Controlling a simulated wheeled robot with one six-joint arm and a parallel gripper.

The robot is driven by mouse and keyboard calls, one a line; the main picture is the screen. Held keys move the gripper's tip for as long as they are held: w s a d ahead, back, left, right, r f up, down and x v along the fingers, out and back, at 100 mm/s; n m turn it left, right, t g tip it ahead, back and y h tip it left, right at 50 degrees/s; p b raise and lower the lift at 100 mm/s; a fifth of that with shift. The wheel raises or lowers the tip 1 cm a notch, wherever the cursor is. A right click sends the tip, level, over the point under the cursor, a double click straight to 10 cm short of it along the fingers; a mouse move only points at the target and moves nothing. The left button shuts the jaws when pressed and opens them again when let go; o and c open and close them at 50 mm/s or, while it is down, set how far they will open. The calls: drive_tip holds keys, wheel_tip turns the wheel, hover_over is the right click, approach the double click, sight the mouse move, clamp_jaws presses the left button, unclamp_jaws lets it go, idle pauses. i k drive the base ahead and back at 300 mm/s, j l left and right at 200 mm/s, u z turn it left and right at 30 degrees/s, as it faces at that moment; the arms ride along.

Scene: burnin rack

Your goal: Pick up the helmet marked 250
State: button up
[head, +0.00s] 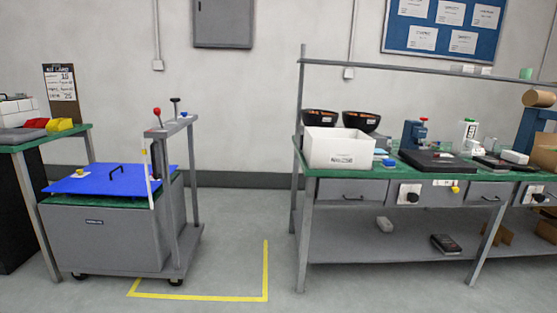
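No helmet that I can make out shows in the head view, and I cannot read a clear 250 on any helmet. Two black rounded, bowl-like things with orange marks, a left one (320,117) and a right one (361,121), stand at the back left of the green-topped workbench (470,181); I cannot tell what they are. A white open box (338,147) stands in front of them. Its front label is too small to read surely. Its inside is mostly hidden. My gripper is not in view.
A grey cart (105,240) with a blue lid (110,179) stands at left, beside another green-topped table (45,137). A black device (438,161) and small items crowd the workbench. Yellow tape (200,297) marks the floor. Open floor lies between cart and workbench.

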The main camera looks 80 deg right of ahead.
sight(367, 123)
drive_tip(key=z, duration=2.75)
drive_tip(key=i+j+z, duration=0.3)
drive_tip(key=i+j, duration=0.4)
